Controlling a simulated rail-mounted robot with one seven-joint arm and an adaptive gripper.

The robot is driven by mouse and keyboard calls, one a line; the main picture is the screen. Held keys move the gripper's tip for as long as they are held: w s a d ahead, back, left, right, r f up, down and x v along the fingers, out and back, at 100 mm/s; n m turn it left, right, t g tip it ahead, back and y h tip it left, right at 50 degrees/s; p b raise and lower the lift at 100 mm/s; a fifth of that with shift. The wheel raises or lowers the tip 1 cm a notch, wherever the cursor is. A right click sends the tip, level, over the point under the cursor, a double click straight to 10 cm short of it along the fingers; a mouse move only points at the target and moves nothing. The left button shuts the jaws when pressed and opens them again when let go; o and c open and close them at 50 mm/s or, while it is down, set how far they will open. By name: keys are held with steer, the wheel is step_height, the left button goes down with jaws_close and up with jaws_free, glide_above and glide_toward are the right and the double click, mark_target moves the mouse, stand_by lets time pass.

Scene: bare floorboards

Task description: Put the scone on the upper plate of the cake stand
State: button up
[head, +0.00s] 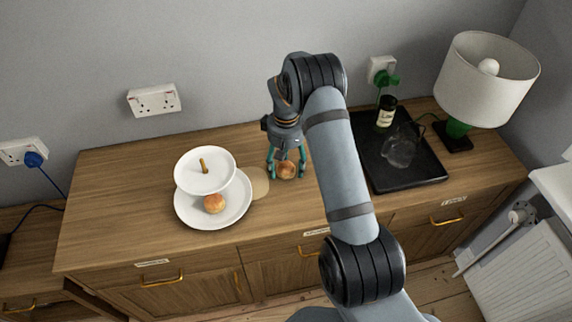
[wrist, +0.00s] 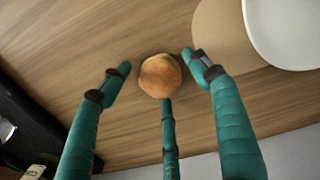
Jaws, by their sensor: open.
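A round golden-brown scone (head: 286,170) sits on the wooden sideboard top, right of the cake stand; it also shows in the wrist view (wrist: 160,76). My gripper (head: 287,172) is open, low over the scone. In the wrist view its teal fingers (wrist: 158,78) stand around the scone with gaps at the left and right. The lower finger's tip is close below the scone; I cannot tell if it touches. The white two-tier cake stand has an upper plate (head: 190,178), empty around a gold knob, and a lower plate (head: 235,213) with another bun (head: 214,203) on it.
A round tan mat (head: 260,184) lies between the stand and the scone. At the right are a black tray (head: 415,178) with a bottle (head: 386,111) and a clear glass vessel (head: 400,148), and a lamp (head: 488,80). The sideboard's left end is clear.

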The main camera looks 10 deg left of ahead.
mark_target(287, 165)
steer(key=shift+o, duration=0.2)
step_height(287, 165, up, 12)
steer(key=b, duration=0.1)
steer(key=shift+w+f, duration=0.15)
steer(key=shift+f, duration=0.1)
steer(key=shift+o, duration=0.5)
steer(key=shift+r, duration=0.45)
steer(key=shift+d, duration=0.1)
